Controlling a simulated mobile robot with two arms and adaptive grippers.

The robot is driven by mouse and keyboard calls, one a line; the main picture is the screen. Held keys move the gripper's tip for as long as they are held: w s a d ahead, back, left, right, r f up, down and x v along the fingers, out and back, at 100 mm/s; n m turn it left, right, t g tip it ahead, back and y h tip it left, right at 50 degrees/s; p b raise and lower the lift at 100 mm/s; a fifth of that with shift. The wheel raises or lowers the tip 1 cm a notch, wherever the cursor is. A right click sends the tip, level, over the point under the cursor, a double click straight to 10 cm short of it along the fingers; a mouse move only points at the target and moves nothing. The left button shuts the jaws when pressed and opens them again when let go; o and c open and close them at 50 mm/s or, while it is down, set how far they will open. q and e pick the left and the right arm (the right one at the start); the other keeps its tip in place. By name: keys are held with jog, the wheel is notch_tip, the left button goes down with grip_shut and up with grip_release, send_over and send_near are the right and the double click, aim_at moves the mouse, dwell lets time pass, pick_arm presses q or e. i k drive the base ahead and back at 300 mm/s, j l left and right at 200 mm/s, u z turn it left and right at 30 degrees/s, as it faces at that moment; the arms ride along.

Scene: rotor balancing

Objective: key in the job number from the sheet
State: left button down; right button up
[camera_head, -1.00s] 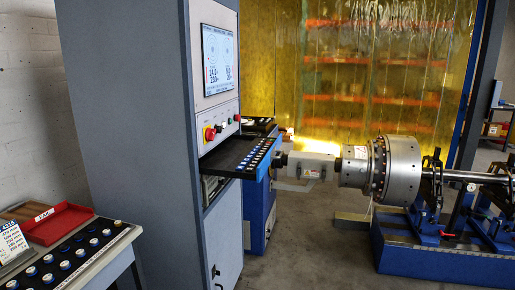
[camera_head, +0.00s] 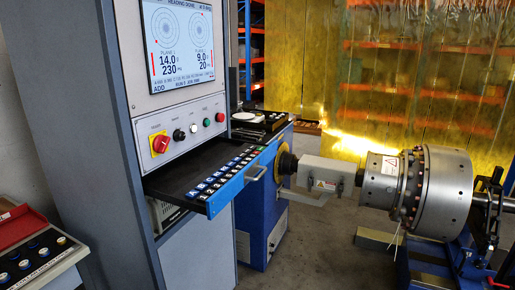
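The keypad drawer (camera_head: 165,183) sticks out of the grey cabinet, with a row of blue and white keys (camera_head: 222,172) along its blue front edge. Above it, the screen (camera_head: 180,45) shows two round dials, with 14.0 and 230 for plane 1 and 9.0 and 20 for plane 2. A line at its top appears to read "READING DONE". The job sheet is not in view now. Neither of my grippers is in view.
A panel with a red knob (camera_head: 160,143) sits above the drawer. The rotor (camera_head: 443,190) stands on blue supports at the right. A trolley (camera_head: 45,262) with a red tray (camera_head: 20,224) and round weights is at the lower left. Grey floor lies between cabinet and rotor.

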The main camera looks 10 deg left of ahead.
aim_at(236, 159)
jog(key=i+l, duration=0.4)
jog(key=i+l+u, duration=0.1)
jog(key=i+l, duration=0.25)
jog(key=l, duration=0.15)
jog(key=i+l+u, duration=0.1)
jog(key=i+l, duration=0.3)
jog(key=l, duration=0.1)
